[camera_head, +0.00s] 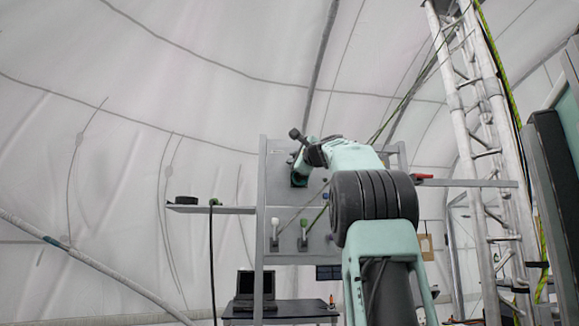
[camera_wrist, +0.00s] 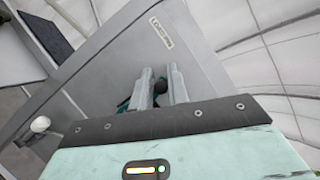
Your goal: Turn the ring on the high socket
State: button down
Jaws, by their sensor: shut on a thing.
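The high socket with its dark green ring (camera_head: 299,172) is on the upper part of the grey panel (camera_head: 291,205). My gripper (camera_head: 301,160) is at the ring, with my arm coming in from the right. In the wrist view, the two metal fingers of my gripper (camera_wrist: 160,88) reach to the panel face. Dark green parts of the ring (camera_wrist: 124,105) show beside the fingers, and a round black part sits between them. The gripper is shut on the ring. Most of the ring is hidden by the fingers and the gripper body, so how far it is turned cannot be told.
Two pale-headed fittings (camera_head: 275,229) are lower on the panel. A laptop (camera_head: 255,287) stands on a low table. A lattice mast (camera_head: 478,140) rises at right.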

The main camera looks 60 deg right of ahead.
jog(key=shift+s+d+m+h+b, duration=0.3)
jog(key=shift+m+h, duration=0.15)
jog(key=shift+m, duration=0.4)
jog(key=shift+s+d+m+h+b, duration=0.3)
jog(key=shift+m+h, duration=0.2)
jog(key=shift+m, duration=0.4)
jog(key=shift+s+d+m+h+b, duration=0.25)
jog(key=shift+m+h, duration=0.2)
jog(key=shift+m, duration=0.4)
jog(key=shift+s+f, duration=0.1)
jog(key=c, duration=1.5)
grip_release()
jog(key=shift+d, duration=0.1)
jog(key=shift+o, duration=0.2)
jog(key=b+v, duration=0.9)
jog(key=v, duration=0.8)
jog(key=shift+s, duration=0.25)
